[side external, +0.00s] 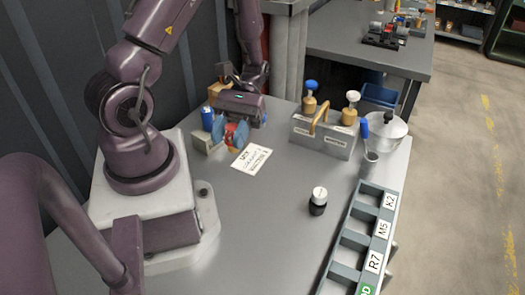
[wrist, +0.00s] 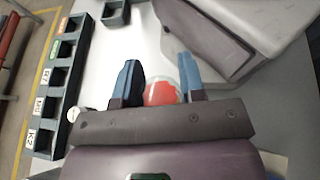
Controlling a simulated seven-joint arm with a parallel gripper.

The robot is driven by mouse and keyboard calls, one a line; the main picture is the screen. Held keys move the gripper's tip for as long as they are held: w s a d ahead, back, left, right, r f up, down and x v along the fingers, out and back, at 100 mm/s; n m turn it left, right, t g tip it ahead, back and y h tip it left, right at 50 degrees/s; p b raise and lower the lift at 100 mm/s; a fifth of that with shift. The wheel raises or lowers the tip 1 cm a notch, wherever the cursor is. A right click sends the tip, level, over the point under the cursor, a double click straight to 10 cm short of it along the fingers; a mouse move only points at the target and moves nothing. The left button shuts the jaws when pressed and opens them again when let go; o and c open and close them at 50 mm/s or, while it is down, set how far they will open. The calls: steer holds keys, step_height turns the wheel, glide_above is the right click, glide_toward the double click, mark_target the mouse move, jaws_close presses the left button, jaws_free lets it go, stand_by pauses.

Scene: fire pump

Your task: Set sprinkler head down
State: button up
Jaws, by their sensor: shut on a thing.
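My gripper (side external: 229,136) is at the back left of the table, low beside a white card with writing. Its two blue fingers stand apart with a red round piece (side external: 231,132) between them, which I take to be the sprinkler head. In the wrist view, the red piece (wrist: 161,92), with a pale rim, lies between the fingers of my gripper (wrist: 160,78). The gripper is shut on it. Its underside is hidden, so I cannot tell whether it touches the table.
A labelled tray (side external: 346,240) with several compartments lies along the right edge. A black-and-white knob (side external: 318,201) stands near it. A grey caddy (side external: 323,136), a blue-topped cylinder (side external: 207,118) and the white card (side external: 251,158) are nearby. The table's middle is mostly clear.

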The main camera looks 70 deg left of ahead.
steer(key=s+a+r+m+g+y, duration=0.2)
steer(key=a+m+g+y, duration=0.2)
steer(key=a+m+y, duration=0.95)
steer(key=w+r+m+t+y, duration=0.4)
steer(key=w+m+t+y, duration=0.8)
steer(key=m, duration=0.3)
steer(key=shift+h, duration=0.55)
steer(key=shift+w+f, duration=0.15)
steer(key=shift+f, duration=4.2)
steer(key=shift+w+f, duration=0.15)
steer(key=shift+f, duration=4.2)
steer(key=shift+f, duration=0.2)
steer(key=o, duration=0.9)
steer(key=shift+o, duration=0.2)
